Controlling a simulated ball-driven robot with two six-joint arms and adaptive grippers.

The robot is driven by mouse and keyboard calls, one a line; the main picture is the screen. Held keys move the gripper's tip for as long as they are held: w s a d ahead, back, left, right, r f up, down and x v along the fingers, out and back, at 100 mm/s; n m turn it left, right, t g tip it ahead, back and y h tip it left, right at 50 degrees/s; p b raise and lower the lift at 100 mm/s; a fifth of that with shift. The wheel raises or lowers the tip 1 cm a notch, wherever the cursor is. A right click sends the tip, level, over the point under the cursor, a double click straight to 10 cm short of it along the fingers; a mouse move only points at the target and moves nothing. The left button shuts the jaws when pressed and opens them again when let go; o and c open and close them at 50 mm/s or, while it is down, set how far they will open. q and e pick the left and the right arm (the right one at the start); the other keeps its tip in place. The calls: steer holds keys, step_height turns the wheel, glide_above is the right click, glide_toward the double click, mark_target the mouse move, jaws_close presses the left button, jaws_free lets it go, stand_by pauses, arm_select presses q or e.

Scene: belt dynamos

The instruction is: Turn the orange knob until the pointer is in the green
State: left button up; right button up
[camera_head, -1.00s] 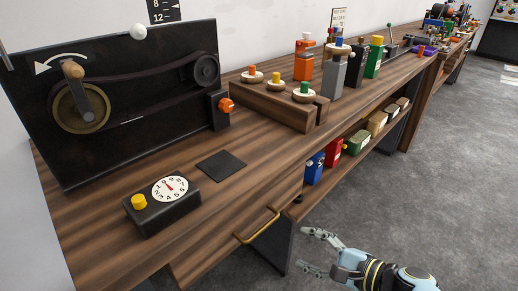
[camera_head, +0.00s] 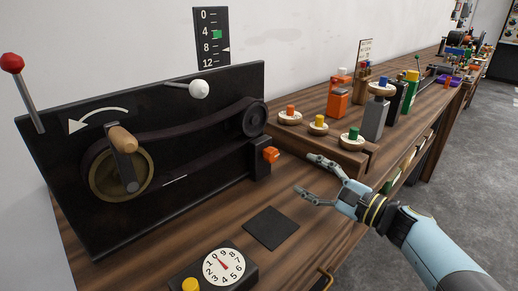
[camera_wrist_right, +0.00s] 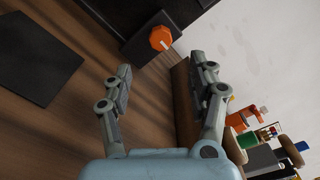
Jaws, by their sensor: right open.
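The orange knob (camera_head: 271,154) sits on a black block at the right end of the black belt panel (camera_head: 190,95). In the right wrist view the knob (camera_wrist_right: 160,38) shows ahead, beyond and between the fingertips. My right gripper (camera_head: 305,174) is open and empty, to the right of the knob and apart from it. The black scale (camera_head: 207,20) on the wall is marked 0, 4, 8 and 12. Its green mark (camera_head: 216,34) is near 4. The white pointer (camera_head: 226,49) is lower, a little below the 8 and outside the green. My left gripper is out of view.
A wooden block (camera_head: 338,153) with coloured pegs on discs stands right of the knob, close behind my right gripper. A dark pad (camera_head: 271,228) lies flat in front. A dial timer (camera_head: 222,266) with a yellow button is at the front. A crank (camera_head: 124,140) sticks out of the panel.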

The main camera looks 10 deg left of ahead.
mark_target(274, 157)
steer(key=shift+w+a, duration=0.15)
steer(key=shift+a, duration=0.1)
steer(key=shift+w+a, duration=0.25)
steer(key=shift+a, duration=0.1)
steer(key=b+x, duration=0.1)
steer(key=x, duration=0.3)
steer(key=shift+a+b, duration=0.1)
steer(key=shift+b, duration=0.25)
steer(key=x, duration=0.1)
steer(key=b+x, duration=0.1)
steer(key=x, duration=0.1)
steer(key=b+x, duration=0.1)
steer(key=shift+w+a+f, duration=0.15)
steer(key=shift+w+f, duration=0.05)
steer(key=shift+f, duration=0.05)
steer(key=shift+w+a+r+b, duration=0.2)
steer(key=shift+w+a+b, duration=0.1)
steer(key=shift+a+b, duration=0.25)
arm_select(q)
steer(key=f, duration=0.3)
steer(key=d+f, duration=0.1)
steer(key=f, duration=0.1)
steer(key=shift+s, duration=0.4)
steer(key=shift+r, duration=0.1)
arm_select(e)
steer(key=c, duration=1.2)
steer(key=shift+o, duration=0.2)
